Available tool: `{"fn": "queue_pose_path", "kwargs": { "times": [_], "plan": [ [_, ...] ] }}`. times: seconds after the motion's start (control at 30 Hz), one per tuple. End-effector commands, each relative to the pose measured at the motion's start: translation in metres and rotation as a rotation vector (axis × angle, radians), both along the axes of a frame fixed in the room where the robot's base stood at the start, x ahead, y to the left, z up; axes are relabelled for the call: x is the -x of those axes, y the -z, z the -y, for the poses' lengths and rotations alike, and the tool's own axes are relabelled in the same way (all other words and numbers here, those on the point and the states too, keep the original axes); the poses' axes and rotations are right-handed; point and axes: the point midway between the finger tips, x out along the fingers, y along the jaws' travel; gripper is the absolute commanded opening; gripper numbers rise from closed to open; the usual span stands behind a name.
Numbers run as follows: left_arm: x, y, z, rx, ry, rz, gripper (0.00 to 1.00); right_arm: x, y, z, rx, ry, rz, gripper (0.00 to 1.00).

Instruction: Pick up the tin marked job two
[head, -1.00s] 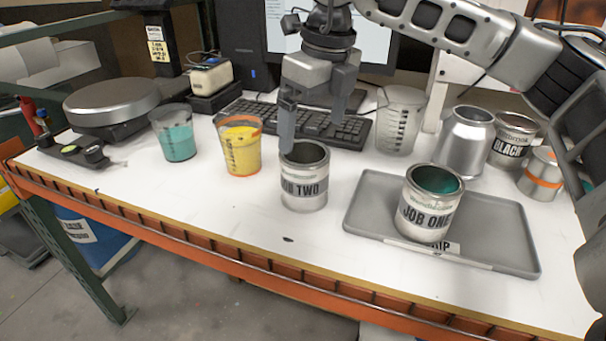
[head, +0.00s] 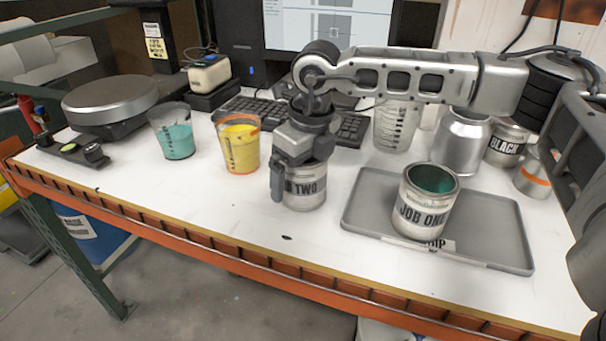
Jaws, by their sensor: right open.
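The tin marked JOB TWO (head: 306,188) stands upright on the white bench top, left of the grey tray. My right gripper (head: 290,180) has come down over it from above. One finger hangs in front of the tin's left side and covers part of its label. The other finger is hidden, and the gripper body covers the tin's rim. The jaws are open, and I cannot tell whether they touch the tin. My left gripper is not in view.
The JOB ONE tin (head: 424,203), with green paint inside, stands on the grey tray (head: 490,232) to the right. A yellow cup (head: 240,147) and a teal cup (head: 174,137) stand left. A clear measuring jug (head: 394,128) is behind. Bare bench lies in front.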

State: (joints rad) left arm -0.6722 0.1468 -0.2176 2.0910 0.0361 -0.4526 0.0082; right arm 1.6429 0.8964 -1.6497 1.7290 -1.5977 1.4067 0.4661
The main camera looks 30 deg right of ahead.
Motion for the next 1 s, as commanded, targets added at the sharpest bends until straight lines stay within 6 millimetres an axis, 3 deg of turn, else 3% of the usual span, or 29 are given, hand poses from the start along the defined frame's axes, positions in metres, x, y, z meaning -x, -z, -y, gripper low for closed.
{"fn": "queue_pose_path", "kwargs": {
  "times": [0.07,0.23,0.67,0.87,1.0],
  "plan": [
    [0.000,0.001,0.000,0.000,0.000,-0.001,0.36,0.000,0.000,0.000,0.000,0.000,0.000,1.00],
    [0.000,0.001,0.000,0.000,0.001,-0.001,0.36,0.000,0.000,0.000,0.000,0.000,0.000,0.56],
    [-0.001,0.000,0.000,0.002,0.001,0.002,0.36,0.000,-0.006,0.000,0.000,0.000,0.001,0.55],
    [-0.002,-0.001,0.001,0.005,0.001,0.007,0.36,-0.001,-0.031,-0.001,-0.002,-0.002,0.005,0.55],
    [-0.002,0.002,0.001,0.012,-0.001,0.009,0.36,0.016,-0.054,-0.013,-0.001,-0.006,0.005,0.55]
  ]
}}
